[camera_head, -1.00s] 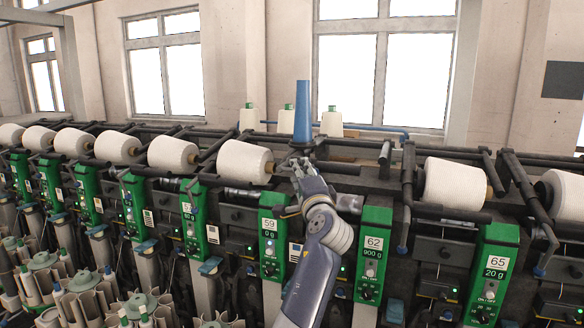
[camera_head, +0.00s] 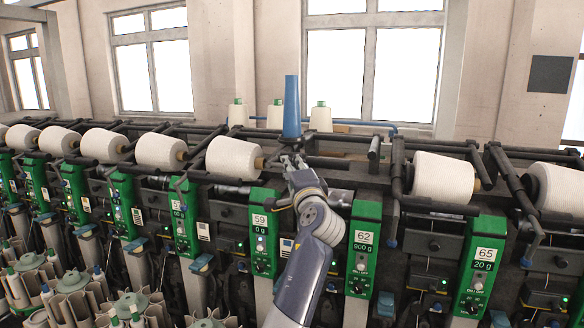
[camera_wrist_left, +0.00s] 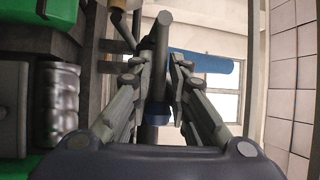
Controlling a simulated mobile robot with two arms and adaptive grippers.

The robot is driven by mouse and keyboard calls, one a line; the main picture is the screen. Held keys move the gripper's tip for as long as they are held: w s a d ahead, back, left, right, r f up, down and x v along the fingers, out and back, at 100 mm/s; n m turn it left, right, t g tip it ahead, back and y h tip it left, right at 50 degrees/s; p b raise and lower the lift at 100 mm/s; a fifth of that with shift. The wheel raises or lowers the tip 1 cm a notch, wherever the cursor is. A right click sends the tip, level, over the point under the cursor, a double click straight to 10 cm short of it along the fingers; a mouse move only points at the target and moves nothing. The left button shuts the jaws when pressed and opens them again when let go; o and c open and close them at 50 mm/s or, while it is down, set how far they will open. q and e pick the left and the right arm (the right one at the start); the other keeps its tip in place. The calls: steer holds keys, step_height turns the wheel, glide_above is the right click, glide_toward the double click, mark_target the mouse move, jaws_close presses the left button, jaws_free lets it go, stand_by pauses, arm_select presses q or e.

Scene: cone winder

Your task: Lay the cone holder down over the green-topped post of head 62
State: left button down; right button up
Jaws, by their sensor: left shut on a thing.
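The cone holder with an upright blue tube (camera_head: 291,107) stands raised behind head 62 (camera_head: 362,250), between heads 59 and 62. My left gripper (camera_head: 292,160) is at the tube's foot. In the left wrist view its fingers (camera_wrist_left: 162,75) are closed around a dark grey bar (camera_wrist_left: 160,45), which looks like part of the holder. The blue tube (camera_wrist_left: 205,62) shows behind the fingers there. A short post (camera_head: 374,148) stands to the right of the gripper; its top looks greyish-green. The fingertips are partly hidden in the head view. My right gripper is not in view.
White yarn cones lie in the neighbouring heads, at left (camera_head: 233,158) and right (camera_head: 443,178). Head 59 (camera_head: 263,240) and head 65 (camera_head: 482,265) flank head 62. Dark bars and arms (camera_head: 397,170) crowd the right side. Air above the machine is clear.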

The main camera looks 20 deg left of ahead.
arm_select(q)
steer(key=shift+a+r, duration=0.1)
steer(key=shift+a, duration=0.05)
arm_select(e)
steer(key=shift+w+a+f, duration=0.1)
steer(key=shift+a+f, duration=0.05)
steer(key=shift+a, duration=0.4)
